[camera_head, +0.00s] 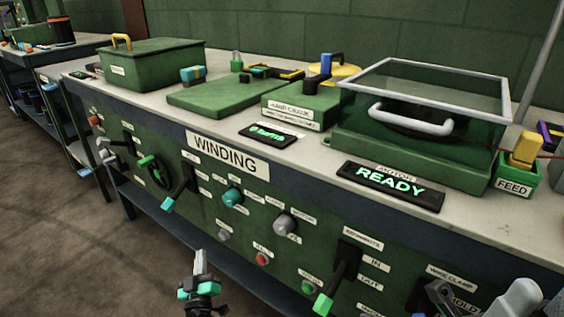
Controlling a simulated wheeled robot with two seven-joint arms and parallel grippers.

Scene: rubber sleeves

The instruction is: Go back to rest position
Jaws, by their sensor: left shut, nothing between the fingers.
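My left gripper (201,257) is at the bottom, left of centre, in the head view, pointing up toward the winding bench. Its pale fingers are together with nothing between them. It appears in front of the bench's lower panel, apart from the levers and knobs. I cannot make out my right gripper. A pale rounded part shows at the bottom right edge, and I cannot tell what it belongs to.
The winding bench (226,154) crosses the view. Its front carries a teal-tipped lever (179,190), a green-tipped lever (325,300) and several knobs. On top are a green box (150,66), a clear-lidded motor housing (430,105) and a feed bin (515,182). Floor is clear at left.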

